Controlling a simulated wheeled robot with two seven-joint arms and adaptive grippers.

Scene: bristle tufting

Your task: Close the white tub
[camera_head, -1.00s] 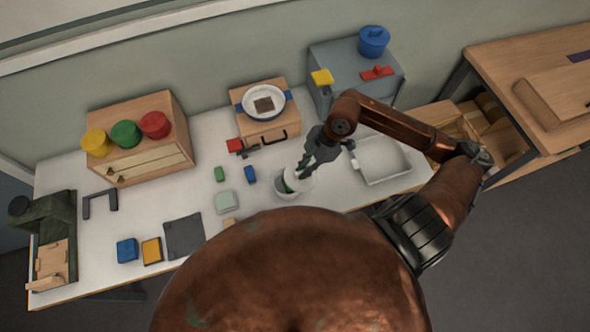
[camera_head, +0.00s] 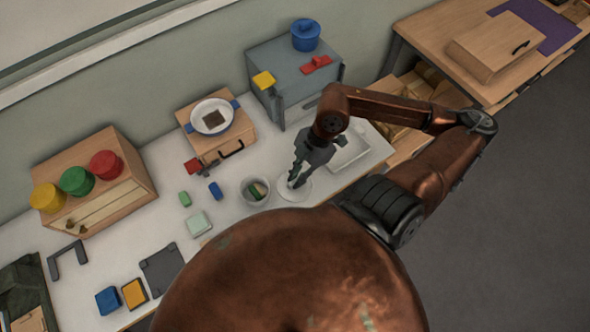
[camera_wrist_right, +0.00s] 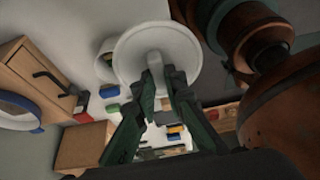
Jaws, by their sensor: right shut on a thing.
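The white tub (camera_head: 254,192) stands on the white table, uncovered, with green and tan pieces inside. A round white lid (camera_head: 296,190) is just right of it in the head view. My right gripper (camera_head: 295,182) is shut on the lid's knob. In the right wrist view, the lid (camera_wrist_right: 135,52) spreads in front of my right fingertips (camera_wrist_right: 160,78), with the knob between them. Part of the tub (camera_wrist_right: 104,68) shows behind the lid's left edge there. My left gripper is not in view.
A white tray (camera_head: 352,153) lies right of the lid. A small blue block (camera_head: 215,190), a green block (camera_head: 184,198) and a pale green box (camera_head: 199,222) lie left of the tub.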

